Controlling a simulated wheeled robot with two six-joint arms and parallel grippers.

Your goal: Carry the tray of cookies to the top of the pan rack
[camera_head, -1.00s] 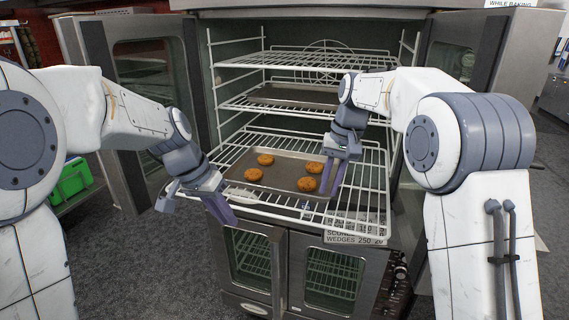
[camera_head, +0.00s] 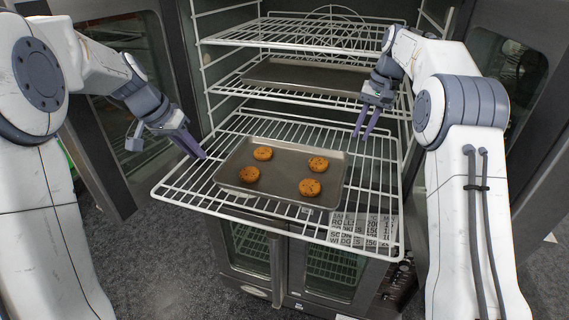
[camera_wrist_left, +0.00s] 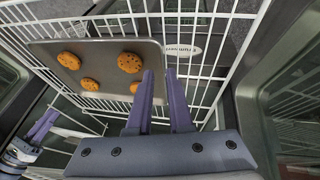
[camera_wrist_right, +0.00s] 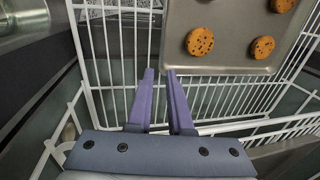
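The grey tray (camera_head: 283,192) lies flat on the pulled-out wire rack of the open oven, with several round brown cookies (camera_head: 310,187) on it. It also shows in the left wrist view (camera_wrist_left: 110,72) and the right wrist view (camera_wrist_right: 215,15). My left gripper (camera_head: 198,154) is just off the tray's left edge, empty, its fingers slightly apart. My right gripper (camera_head: 361,136) is near the tray's far right corner, empty, its fingers slightly apart. Neither gripper holds the tray. I cannot make out a pan rack apart from the oven's shelves.
An empty dark pan (camera_head: 310,77) sits on the oven rack above. The upper wire rack (camera_head: 300,35) is empty. Open oven doors stand at the left (camera_head: 130,95) and right (camera_head: 510,85). A label with baking times (camera_head: 360,228) hangs below the front rack.

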